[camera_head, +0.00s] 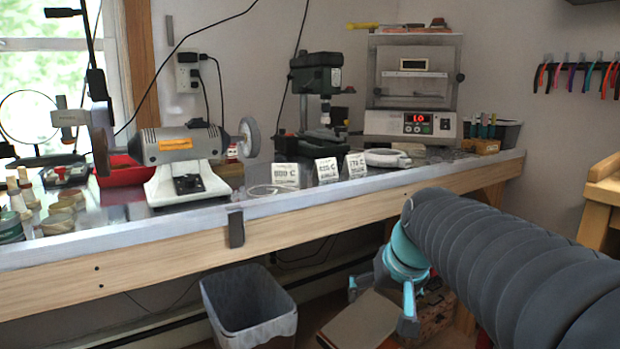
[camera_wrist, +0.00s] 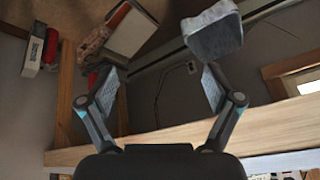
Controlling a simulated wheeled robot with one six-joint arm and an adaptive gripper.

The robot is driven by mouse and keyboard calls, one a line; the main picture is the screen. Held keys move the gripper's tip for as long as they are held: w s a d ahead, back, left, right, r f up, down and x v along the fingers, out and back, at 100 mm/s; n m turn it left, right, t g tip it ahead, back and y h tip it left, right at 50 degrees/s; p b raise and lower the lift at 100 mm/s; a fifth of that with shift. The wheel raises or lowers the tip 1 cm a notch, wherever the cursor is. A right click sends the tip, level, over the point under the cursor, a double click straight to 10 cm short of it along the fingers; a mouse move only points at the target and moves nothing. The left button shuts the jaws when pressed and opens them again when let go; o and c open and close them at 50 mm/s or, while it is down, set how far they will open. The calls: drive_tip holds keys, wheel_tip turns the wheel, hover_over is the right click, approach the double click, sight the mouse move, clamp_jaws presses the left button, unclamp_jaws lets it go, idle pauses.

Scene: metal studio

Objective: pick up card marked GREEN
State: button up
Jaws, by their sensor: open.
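Three white folded cards stand in a row on the bench near its front edge in the head view: a left card (camera_head: 286,175) reading about "800 C", a middle card (camera_head: 327,169) and a right card (camera_head: 356,165) reading about "170 C". Their smaller lower lines are too small to read, so I cannot tell which is marked GREEN. My gripper (camera_head: 380,306) is below and in front of the bench edge, to the right of the cards and well apart from them. In the wrist view my gripper (camera_wrist: 160,76) is open and empty. No card shows there.
The bench's front edge (camera_head: 330,205) lies between my gripper and the cards. A grinder (camera_head: 180,150), a small drill press (camera_head: 316,90) and a device with a red display (camera_head: 410,122) stand around the cards. A bin (camera_head: 248,305) stands below.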

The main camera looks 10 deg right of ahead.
drive_tip(key=w+d+r+t, duration=0.1)
drive_tip(key=w+d+r, duration=0.1)
drive_tip(key=w+r, duration=0.5)
drive_tip(key=n+t+y+b, duration=0.1)
drive_tip(key=n+t+y, duration=0.3)
drive_tip(key=n, duration=0.3)
approach(327, 162)
drive_tip(key=p+x, duration=0.1)
drive_tip(key=x, duration=0.9)
drive_tip(key=shift+w+a+f, duration=0.15)
drive_tip(key=shift+a, duration=0.05)
drive_tip(key=shift+c, duration=0.2)
drive_tip(key=c, duration=0.8)
